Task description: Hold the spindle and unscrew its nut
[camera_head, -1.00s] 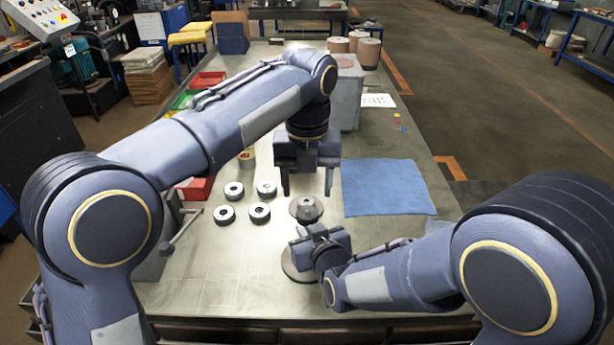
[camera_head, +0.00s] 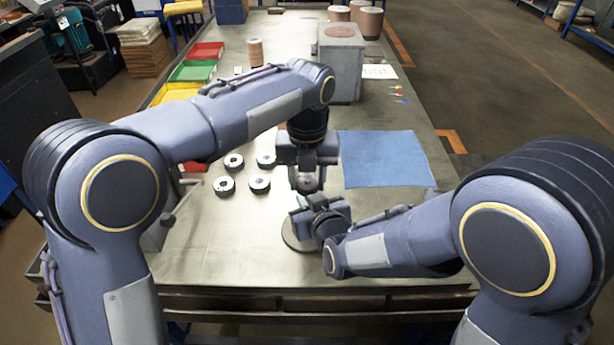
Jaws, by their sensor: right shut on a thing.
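The spindle's round base (camera_head: 294,240) shows on the bench just left of my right gripper. My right gripper (camera_head: 304,216) is shut on the spindle above that base, and its jaws hide most of the shaft. A small brownish-grey disc (camera_head: 307,184) shows at the spindle's top, just under my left gripper. My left gripper (camera_head: 307,178) points down over the spindle's top, with its fingers low around that disc's middle. The nut is not clearly visible there. I cannot tell whether the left fingers touch it or are closed.
Several dark rings (camera_head: 260,183) lie left of the spindle. A blue cloth (camera_head: 385,160) lies to the right. A grey block (camera_head: 341,70) stands behind, with red (camera_head: 207,50) and green (camera_head: 192,71) bins to the back left. The front of the bench is clear.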

